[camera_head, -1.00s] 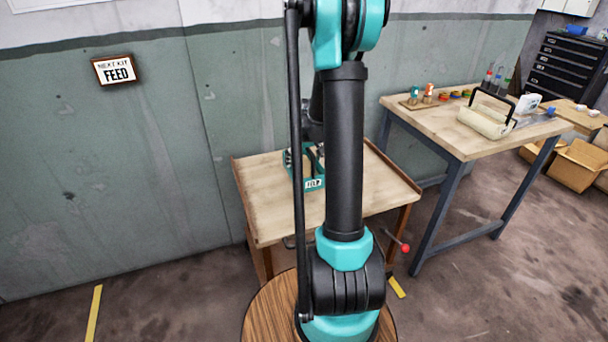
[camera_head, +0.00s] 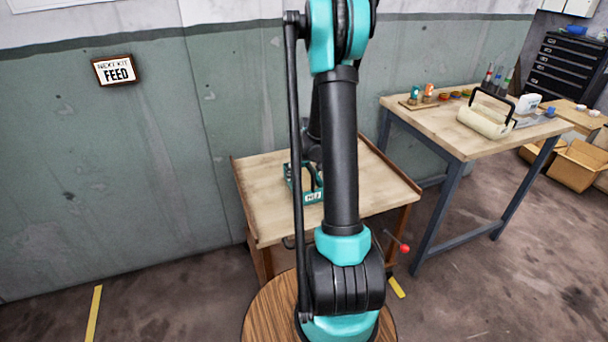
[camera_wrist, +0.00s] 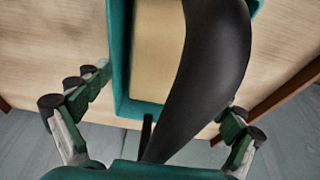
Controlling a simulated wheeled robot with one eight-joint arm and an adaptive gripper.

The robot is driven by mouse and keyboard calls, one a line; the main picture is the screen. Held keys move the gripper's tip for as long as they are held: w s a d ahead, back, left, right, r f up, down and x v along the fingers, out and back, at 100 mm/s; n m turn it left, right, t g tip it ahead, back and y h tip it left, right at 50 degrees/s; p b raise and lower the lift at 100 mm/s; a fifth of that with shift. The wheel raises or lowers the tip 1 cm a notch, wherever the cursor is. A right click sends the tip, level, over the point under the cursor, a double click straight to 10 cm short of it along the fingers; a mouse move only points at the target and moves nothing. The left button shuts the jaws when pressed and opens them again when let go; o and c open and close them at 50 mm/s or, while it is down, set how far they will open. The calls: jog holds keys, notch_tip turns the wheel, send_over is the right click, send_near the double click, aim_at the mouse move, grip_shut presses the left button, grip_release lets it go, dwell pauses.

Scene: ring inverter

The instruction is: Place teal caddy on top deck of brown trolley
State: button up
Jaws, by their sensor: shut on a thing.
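The teal caddy (camera_head: 314,197) is at the top deck (camera_head: 268,205) of the brown trolley, partly hidden behind my arm. A white label shows on its front. In the wrist view the teal caddy (camera_wrist: 120,60) has a pale inside, and its thick black handle (camera_wrist: 212,60) rises between my fingers. My gripper (camera_wrist: 170,92) is shut on the caddy, with one finger on each side of the handle. Pale wood of the deck lies under the caddy. I cannot tell whether its base touches the deck.
A workbench (camera_head: 455,135) on the right holds a cream caddy (camera_head: 487,121) with a black handle, bottles and small parts. Raised brown edges border the trolley deck. A red-knobbed lever (camera_head: 404,248) sticks out at the trolley's right. Bare deck lies left and right of the teal caddy.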

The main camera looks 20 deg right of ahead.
jog(key=shift+f, duration=0.1)
jog(key=o, duration=1.5)
jog(key=shift+o, duration=0.2)
jog(key=v, duration=1.1)
jog(key=shift+s+a+r, duration=0.2)
jog(key=shift+s+r, duration=0.1)
jog(key=shift+r, duration=0.3)
jog(key=s+a+f, duration=0.1)
jog(key=s+a, duration=0.4)
jog(key=s, duration=0.7)
jog(key=s+a+f, duration=0.1)
jog(key=s+a, duration=0.5)
jog(key=s, duration=0.7)
jog(key=shift+a+f+t, duration=0.3)
jog(key=shift+t, duration=0.1)
